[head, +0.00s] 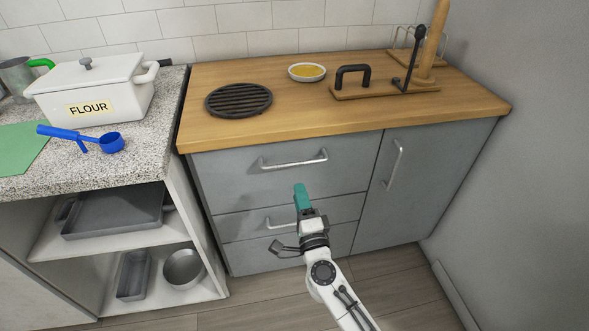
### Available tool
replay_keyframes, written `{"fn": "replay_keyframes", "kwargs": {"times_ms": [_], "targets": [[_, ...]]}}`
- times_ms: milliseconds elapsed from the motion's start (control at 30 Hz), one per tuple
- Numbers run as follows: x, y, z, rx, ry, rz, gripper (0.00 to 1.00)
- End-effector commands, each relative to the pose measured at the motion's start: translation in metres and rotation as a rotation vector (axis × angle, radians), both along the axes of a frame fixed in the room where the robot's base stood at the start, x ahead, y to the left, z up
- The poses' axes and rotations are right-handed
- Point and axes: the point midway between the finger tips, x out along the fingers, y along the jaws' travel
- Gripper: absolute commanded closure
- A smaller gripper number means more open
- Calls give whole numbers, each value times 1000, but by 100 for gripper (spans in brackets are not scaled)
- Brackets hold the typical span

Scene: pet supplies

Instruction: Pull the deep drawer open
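The grey cabinet stands under the wooden counter in the head view. Its top drawer (240,182) has a tall front and a silver bar handle (293,160). A second drawer (235,226) below it has a similar handle (280,224), partly hidden by my arm. A further front (250,257) lies at the bottom. All the fronts look shut. I cannot tell for certain which is the deep drawer. My gripper (301,190), with a teal end, is in front of the cabinet, below the top handle in the picture. Its finger gap is not visible, and it appears to hold nothing.
A cupboard door (415,185) with an upright handle is to the right, beside a grey wall. Open shelves with pans stand left under a speckled counter (150,165). A black trivet (238,100) and a small bowl (307,71) sit on the wooden counter. The floor (260,312) in front is clear.

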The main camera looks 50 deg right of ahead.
Motion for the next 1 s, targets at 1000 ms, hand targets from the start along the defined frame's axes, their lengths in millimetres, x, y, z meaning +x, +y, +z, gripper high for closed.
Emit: {"fn": "replay_keyframes", "kwargs": {"times_ms": [1000], "targets": [[86,-65,18,24,-12,-30,65]]}}
